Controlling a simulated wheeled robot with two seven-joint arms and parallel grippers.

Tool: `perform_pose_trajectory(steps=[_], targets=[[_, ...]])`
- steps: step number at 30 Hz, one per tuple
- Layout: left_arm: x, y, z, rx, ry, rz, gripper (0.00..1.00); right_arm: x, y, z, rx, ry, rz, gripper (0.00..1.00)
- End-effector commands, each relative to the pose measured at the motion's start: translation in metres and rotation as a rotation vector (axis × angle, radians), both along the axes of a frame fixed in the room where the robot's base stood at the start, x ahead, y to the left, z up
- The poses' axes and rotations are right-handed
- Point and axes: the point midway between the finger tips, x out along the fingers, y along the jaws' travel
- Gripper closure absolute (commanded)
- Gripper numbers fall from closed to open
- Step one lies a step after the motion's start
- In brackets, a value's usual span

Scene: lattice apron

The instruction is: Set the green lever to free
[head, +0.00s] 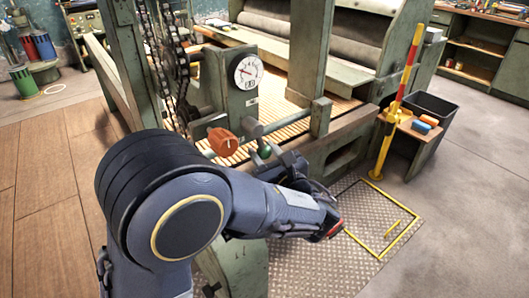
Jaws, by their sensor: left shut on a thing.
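The green lever (264,152) shows as a small green knob low on the front of the green machine housing, just right of an orange knob. My left arm comes in from the lower left across the middle of the head view. My left gripper (265,158) is shut on the green lever, and its fingers and wrist hide most of the lever. No marking for the free position can be made out. My right gripper is not in view.
An orange knob (222,141) and a grey ball-ended lever (250,125) sit close to my gripper. A round dial (248,72) is above. A yellow-and-red post (396,95) and small table (420,131) stand at right.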

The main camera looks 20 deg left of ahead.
Motion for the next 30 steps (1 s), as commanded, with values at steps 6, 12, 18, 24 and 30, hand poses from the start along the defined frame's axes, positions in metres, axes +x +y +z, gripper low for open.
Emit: perform_pose_trajectory(steps=[6, 12, 18, 24, 30], targets=[[0.000, -0.001, -0.001, -0.007, -0.009, 0.000, 1.00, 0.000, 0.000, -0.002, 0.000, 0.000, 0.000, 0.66], [0.005, -0.004, 0.000, -0.049, -0.062, 0.001, 1.00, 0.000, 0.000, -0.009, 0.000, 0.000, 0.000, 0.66], [0.012, -0.010, 0.003, -0.136, -0.174, 0.001, 1.00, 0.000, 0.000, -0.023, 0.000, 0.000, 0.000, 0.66], [0.021, -0.017, 0.010, -0.252, -0.321, 0.000, 1.00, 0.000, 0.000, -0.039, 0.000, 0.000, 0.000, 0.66], [0.029, -0.023, 0.021, -0.368, -0.471, -0.001, 1.00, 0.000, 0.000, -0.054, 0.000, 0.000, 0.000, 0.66]])
